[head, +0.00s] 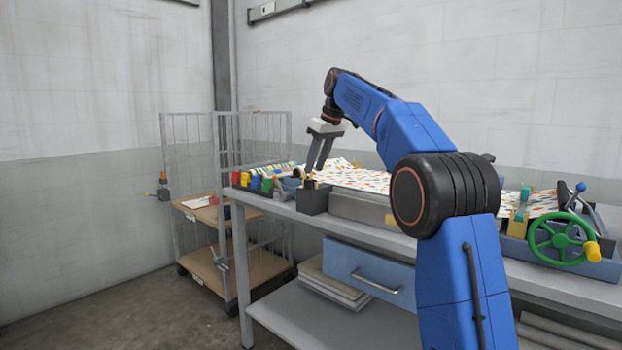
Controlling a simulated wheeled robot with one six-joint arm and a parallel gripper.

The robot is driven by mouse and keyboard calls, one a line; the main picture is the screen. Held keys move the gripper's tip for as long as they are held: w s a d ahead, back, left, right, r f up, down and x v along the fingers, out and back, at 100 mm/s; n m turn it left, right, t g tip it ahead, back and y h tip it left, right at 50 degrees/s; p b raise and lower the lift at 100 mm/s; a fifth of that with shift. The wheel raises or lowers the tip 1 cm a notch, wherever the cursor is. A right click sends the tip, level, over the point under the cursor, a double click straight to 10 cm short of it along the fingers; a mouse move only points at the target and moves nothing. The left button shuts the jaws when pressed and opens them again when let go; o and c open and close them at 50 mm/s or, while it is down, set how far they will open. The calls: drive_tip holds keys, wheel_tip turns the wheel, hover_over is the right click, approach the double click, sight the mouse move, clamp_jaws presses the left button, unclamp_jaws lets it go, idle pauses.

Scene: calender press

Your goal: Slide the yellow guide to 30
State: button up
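The yellow guide cannot be told for certain at this size. A yellow upright piece (517,216) stands by a teal part at the press on the right, and may be it. My gripper (315,169) points down over the left part of the bench, far to the left of that piece. Its two dark fingers are apart, with nothing seen between them. Just below the fingertips is a dark grey box (313,200) with small yellowish items at its top. No scale or number 30 can be read. My arm hides part of the bench and press.
The bench (268,207) carries a patterned sheet (350,178) and several coloured blocks at its left end. A green handwheel (560,238) with a yellow knob (593,252) sticks out at the right. A wire trolley (190,222) stands left. The floor in front left is clear.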

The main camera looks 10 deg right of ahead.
sight(311, 180)
drive_tip(key=shift+x, duration=2.65)
clamp_jaws()
